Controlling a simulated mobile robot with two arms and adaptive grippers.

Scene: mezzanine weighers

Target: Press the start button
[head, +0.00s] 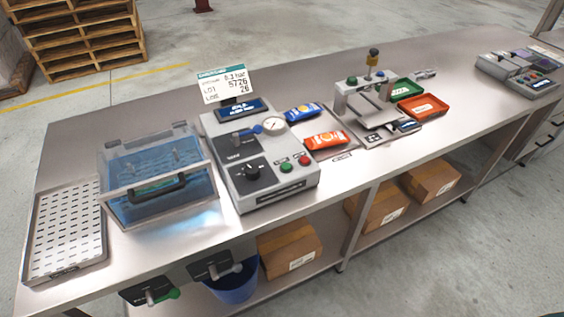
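A grey control unit (262,185) stands on the steel bench, left of the middle. On its sloped front are a green button (286,168) and, just right of it, a red button (304,160), each with a small label above that I cannot read. The green button is probably the start button. A black rotary knob (252,172), a blue-handled lever (254,130) and a round gauge (274,125) are on the same unit. Nothing covers the buttons. Neither of my grippers is in view.
A clear tank (158,175) of blue liquid and a perforated tray (65,230) stand left. Orange (325,138) and blue (303,112) packets, a clamp fixture (368,100) and red (422,106) and green trays lie right. Black lever units (213,268) hang at the front edge.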

